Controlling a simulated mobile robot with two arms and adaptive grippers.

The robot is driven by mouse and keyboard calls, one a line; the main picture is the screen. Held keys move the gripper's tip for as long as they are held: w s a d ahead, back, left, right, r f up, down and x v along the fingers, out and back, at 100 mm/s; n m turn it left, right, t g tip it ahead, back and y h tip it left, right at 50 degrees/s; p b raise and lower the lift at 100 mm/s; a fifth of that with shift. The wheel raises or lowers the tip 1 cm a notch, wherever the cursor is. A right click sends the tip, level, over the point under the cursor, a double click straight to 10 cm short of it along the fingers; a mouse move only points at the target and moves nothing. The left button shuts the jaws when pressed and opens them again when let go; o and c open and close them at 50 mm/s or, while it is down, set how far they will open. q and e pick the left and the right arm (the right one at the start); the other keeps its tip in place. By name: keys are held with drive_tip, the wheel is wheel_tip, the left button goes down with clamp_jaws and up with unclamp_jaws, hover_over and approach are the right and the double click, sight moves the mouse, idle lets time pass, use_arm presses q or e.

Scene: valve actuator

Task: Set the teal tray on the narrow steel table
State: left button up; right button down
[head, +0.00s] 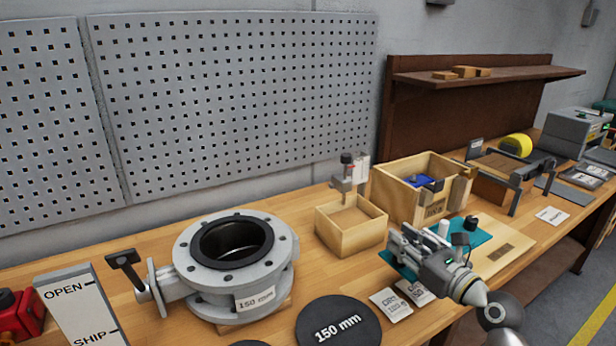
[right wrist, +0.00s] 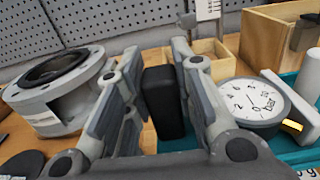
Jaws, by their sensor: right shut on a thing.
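The teal tray (head: 476,238) lies on the wooden bench, partly hidden by my right gripper (head: 405,243). It also shows at the right of the right wrist view (right wrist: 294,153). It holds a round white-faced gauge (right wrist: 252,105) and a white cylinder (right wrist: 291,93). My right gripper is shut on an upright black block (right wrist: 163,101) at the tray's left end. How the block joins the tray is hidden. A similar dark piece (head: 471,222) stands near the tray's other end. My left gripper is not in view. I see no narrow steel table.
A flanged valve (head: 237,260) stands at left, with a black 150 mm disc (head: 338,324) before it. An open wooden box (head: 350,238) and a larger wooden crate (head: 400,190) stand behind the tray. Small printed cards (head: 391,301) lie in front. Grey floor (head: 580,290) shows at right.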

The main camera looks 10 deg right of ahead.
drive_tip(key=shift+m+h, duration=0.3)
drive_tip(key=shift+h, duration=0.3)
drive_tip(key=s+a+f, duration=0.2)
drive_tip(key=s+a, duration=0.1)
drive_tip(key=s+a+f, duration=0.6)
drive_tip(key=s, duration=0.1)
drive_tip(key=shift+f, duration=0.1)
drive_tip(key=s+a+m+h, duration=0.1)
drive_tip(key=s+h, duration=0.1)
drive_tip(key=s, duration=0.4)
drive_tip(key=s+a+m+t+h, duration=0.1)
drive_tip(key=s+m+h, duration=0.1)
drive_tip(key=s, duration=0.4)
drive_tip(key=shift+h, duration=0.5)
drive_tip(key=shift+s, duration=0.1)
drive_tip(key=shift+a, duration=0.1)
